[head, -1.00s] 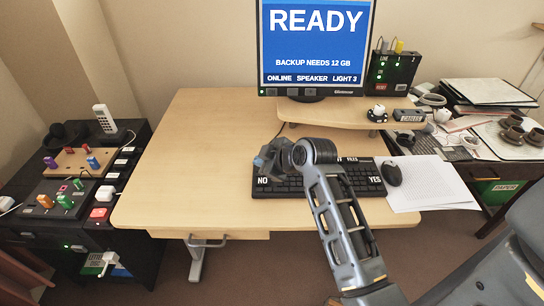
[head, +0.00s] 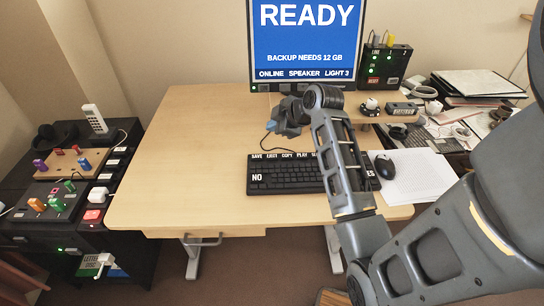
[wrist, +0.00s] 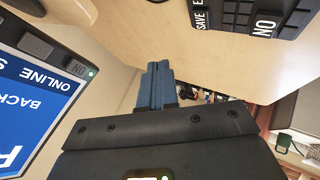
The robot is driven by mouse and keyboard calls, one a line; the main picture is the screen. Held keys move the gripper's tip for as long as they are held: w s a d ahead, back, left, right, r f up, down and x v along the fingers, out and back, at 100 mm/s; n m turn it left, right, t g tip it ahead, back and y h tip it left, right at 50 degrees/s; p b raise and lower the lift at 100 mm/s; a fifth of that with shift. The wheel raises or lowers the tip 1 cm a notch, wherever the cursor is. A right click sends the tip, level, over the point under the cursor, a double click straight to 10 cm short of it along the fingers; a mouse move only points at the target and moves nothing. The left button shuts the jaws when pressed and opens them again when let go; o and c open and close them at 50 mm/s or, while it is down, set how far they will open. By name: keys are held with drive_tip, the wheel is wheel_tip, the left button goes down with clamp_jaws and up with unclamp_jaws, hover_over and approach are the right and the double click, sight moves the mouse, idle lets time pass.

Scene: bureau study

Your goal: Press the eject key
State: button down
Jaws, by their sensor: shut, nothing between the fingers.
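The black keyboard (head: 290,181) lies on the wooden desk. The eject key (head: 271,156) is in its back row, between SAVE and COPY. My gripper (head: 272,128) is behind the keyboard's back edge, in front of the monitor, apart from the keys. Its blue fingers (wrist: 158,72) are together and empty in the wrist view. My forearm hides the keyboard's right part.
The monitor (head: 306,40) reads READY and stands behind the gripper, its stand hidden by my arm. A mouse (head: 384,166) and papers (head: 420,182) lie right of the keyboard. A small black box (head: 384,66) stands beside the monitor. The desk's left side is clear.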

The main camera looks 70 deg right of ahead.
sight(274, 158)
drive_tip(key=shift+f+b, duration=3.25)
drive_tip(key=shift+f, duration=1.05)
drive_tip(key=shift+f, duration=0.4)
drive_tip(key=shift+f+b, duration=0.45)
drive_tip(key=shift+b, duration=0.1)
drive_tip(key=shift+r+p, duration=0.8)
drive_tip(key=shift+r, duration=0.1)
wheel_tip(274, 158, up, 5)
drive_tip(key=p, duration=0.4)
drive_tip(key=shift+r, duration=0.1)
